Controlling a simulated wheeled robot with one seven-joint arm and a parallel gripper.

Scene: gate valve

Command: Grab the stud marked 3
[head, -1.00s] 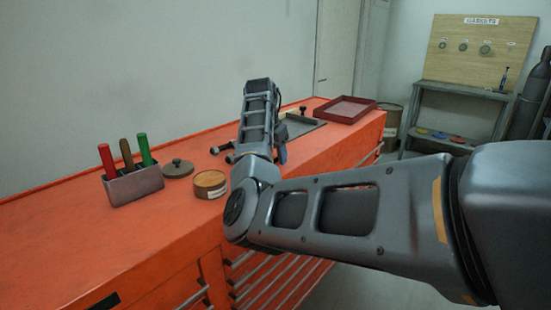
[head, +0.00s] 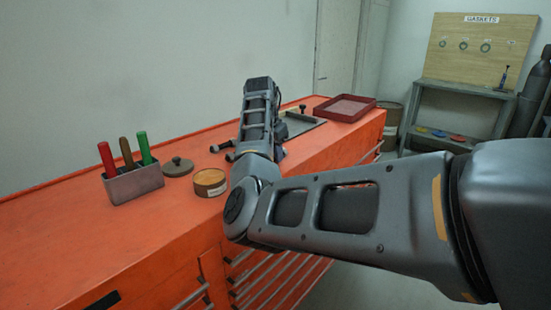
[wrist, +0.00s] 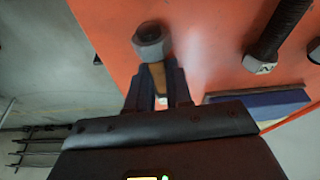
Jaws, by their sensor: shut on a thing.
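My gripper (wrist: 158,88) is in the wrist view, its two dark fingers close together. It is shut on a stud, whose grey hex nut end (wrist: 152,42) shows just beyond the fingertips; a tan piece shows between the fingers. I cannot read a number on this stud. A second dark stud (wrist: 285,25) with a hex nut lies at the upper right, apart from my gripper. In the head view, stud ends (head: 216,148) show left of my arm, which hides the gripper.
On the orange bench (head: 60,235) stand a grey holder (head: 135,184) with red, brown and green handles, a round lid (head: 179,167) and a round tin (head: 210,182). A dark red tray (head: 345,108) is at the far end. A blue-topped block (wrist: 265,103) is right of the gripper.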

